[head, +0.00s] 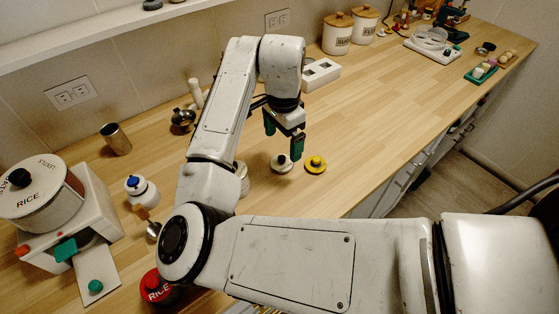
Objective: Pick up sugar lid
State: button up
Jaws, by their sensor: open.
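No lid can be named the sugar lid with certainty. A white lid with a dark knob (281,163) lies on the wooden counter. A yellow lid with a knob (316,165) lies just right of it. My gripper (283,138) has green fingertips set apart, is empty, and hangs above these two lids. At the far left, a white pot marked RICE (45,203) has a lid with a black knob (20,178) and lettering that is hard to read. At the back, a canister whose label starts with SU (338,40) has a wooden lid (339,20).
A red lid marked RICE (156,286) lies at the front, partly hidden by my arm. The counter right of the yellow lid is clear.

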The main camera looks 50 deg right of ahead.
aim_at(282, 157)
jog(key=shift+w+d+f+p, duration=0.1)
jog(key=shift+f+p, duration=0.25)
jog(key=shift+f, duration=1.55)
jog(key=shift+w+f+p, duration=0.1)
jog(key=shift+f+p, duration=0.25)
jog(key=shift+f, duration=1.55)
jog(key=c, duration=1.1)
jog(key=shift+r, duration=0.1)
